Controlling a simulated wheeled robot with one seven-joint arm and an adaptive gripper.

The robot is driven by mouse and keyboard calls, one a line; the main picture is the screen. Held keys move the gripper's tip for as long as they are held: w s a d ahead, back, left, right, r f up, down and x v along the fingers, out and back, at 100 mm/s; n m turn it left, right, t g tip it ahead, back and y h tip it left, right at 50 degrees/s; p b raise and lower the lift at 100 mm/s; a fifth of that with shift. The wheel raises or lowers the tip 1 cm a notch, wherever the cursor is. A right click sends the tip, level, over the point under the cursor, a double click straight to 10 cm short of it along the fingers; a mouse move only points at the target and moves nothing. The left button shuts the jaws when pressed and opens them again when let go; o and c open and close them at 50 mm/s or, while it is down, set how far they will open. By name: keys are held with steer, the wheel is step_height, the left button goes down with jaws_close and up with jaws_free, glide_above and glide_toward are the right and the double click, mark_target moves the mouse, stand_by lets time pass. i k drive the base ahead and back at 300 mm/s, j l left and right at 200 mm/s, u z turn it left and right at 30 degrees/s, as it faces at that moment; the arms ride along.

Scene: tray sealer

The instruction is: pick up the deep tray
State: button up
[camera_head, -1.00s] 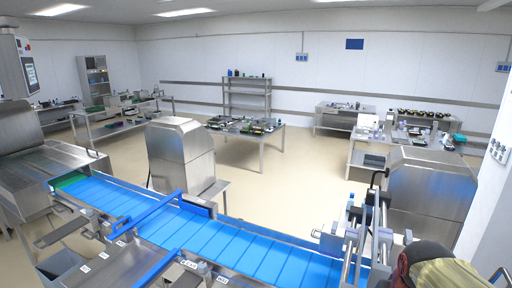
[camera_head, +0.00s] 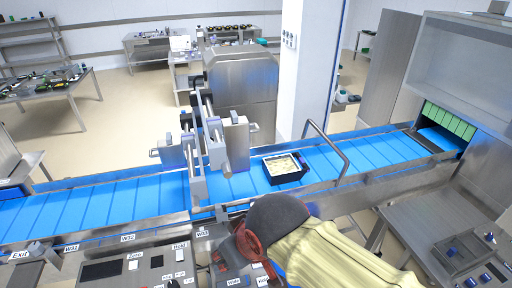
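A black tray (camera_head: 285,179) with pale yellowish contents sits upright on the blue conveyor belt (camera_head: 238,183), right of the metal frame over the belt. It is the only tray I see on the belt. Its walls look fairly tall, but I cannot tell for sure that it is the deep tray.
A bent metal rail (camera_head: 338,150) stands right of the tray. A metal frame (camera_head: 203,140) spans the belt; a machine opening with green strips (camera_head: 448,121) is at right.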

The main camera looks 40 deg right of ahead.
mark_target(279, 170)
steer(key=z, duration=1.25)
steer(key=k+l, duration=0.05)
